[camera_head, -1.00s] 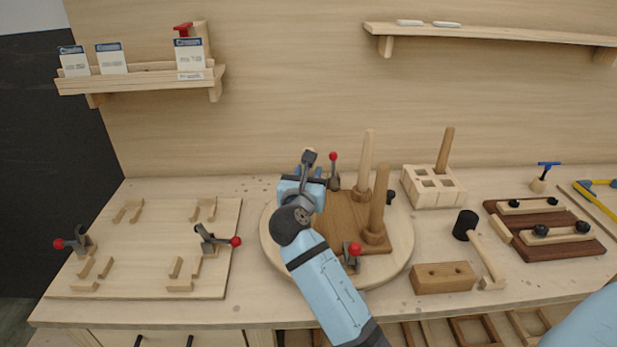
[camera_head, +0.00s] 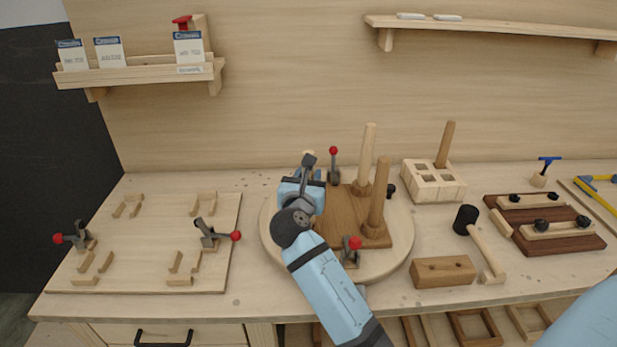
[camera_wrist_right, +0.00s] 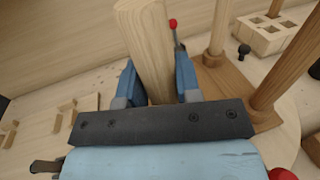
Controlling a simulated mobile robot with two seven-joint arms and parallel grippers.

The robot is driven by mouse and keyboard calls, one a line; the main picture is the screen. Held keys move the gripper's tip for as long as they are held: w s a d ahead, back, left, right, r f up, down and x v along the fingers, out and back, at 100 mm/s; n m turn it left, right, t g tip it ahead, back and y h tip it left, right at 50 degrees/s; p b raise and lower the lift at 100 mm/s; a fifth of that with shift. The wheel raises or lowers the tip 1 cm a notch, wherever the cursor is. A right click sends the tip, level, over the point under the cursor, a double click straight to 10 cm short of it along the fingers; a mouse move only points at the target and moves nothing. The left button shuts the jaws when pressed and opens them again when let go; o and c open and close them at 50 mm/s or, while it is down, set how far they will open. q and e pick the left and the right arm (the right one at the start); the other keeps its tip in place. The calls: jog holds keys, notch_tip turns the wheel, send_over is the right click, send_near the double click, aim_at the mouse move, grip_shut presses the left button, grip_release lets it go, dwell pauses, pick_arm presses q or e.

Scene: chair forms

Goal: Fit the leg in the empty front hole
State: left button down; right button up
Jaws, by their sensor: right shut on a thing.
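My right gripper (camera_head: 303,186) is over the left part of the brown seat board (camera_head: 338,214), which lies on a round turntable. In the right wrist view its blue fingers (camera_wrist_right: 156,82) are shut on a pale wooden leg (camera_wrist_right: 148,42) that stands nearly upright. The leg's lower end is hidden, so I cannot tell whether it is in a hole. Two legs stand in the seat's right side, a pale one (camera_head: 366,158) at the back and a browner one (camera_head: 379,197) in front. My left gripper is not in view.
Red-knobbed clamps (camera_head: 334,170) (camera_head: 352,250) stand at the seat's back and front. A block rack (camera_head: 435,190) with one brown leg, a mallet (camera_head: 467,220) and a drilled block (camera_head: 443,272) are to the right. A jig board (camera_head: 130,240) is at left.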

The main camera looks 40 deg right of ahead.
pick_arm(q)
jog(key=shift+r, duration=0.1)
pick_arm(e)
jog(key=shift+f, duration=0.3)
jog(key=o, duration=1)
jog(key=shift+o, duration=0.2)
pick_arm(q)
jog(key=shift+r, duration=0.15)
